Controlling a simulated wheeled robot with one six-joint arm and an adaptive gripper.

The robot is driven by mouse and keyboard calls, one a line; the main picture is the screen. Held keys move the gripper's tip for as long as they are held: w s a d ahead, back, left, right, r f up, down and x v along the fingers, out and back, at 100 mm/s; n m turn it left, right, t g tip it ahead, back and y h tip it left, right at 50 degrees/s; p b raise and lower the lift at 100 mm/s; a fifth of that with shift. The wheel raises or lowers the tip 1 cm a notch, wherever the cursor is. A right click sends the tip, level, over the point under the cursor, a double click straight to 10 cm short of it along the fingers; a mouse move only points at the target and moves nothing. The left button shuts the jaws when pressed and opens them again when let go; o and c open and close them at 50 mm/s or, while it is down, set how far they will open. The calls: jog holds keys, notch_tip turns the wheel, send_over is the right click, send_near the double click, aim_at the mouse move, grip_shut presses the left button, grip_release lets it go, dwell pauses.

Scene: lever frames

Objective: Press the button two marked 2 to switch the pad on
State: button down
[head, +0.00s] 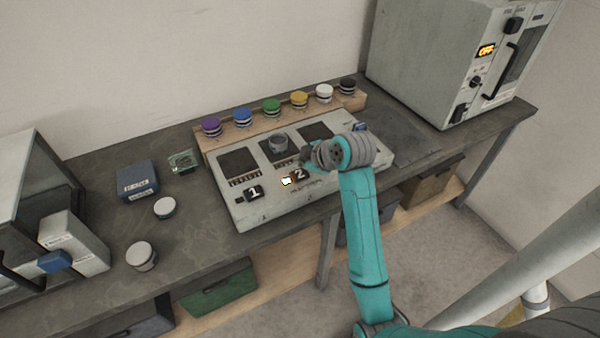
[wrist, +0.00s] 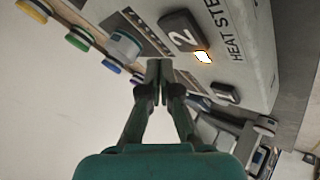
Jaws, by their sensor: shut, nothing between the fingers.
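The button marked 2 (head: 300,175) is a dark block with a white 2 on the front of the pale heating panel (head: 285,208). It also shows in the wrist view (wrist: 181,32). The small lamp (head: 286,181) beside it glows bright yellow-white, as it does in the wrist view (wrist: 203,57). A grey jar (head: 278,143) stands on the middle dark pad. My gripper (wrist: 159,66) is shut and empty, its tips appearing just beside button 2 in the wrist view.
Button 1 (head: 254,192) is left of button 2. Coloured-lid jars stand on a wooden rack (head: 225,148) behind the panel. An oven reading OFF (head: 440,60) stands right.

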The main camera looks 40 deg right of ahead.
aim_at(301, 175)
jog(key=shift+r, duration=2.3)
jog(key=shift+s, duration=0.1)
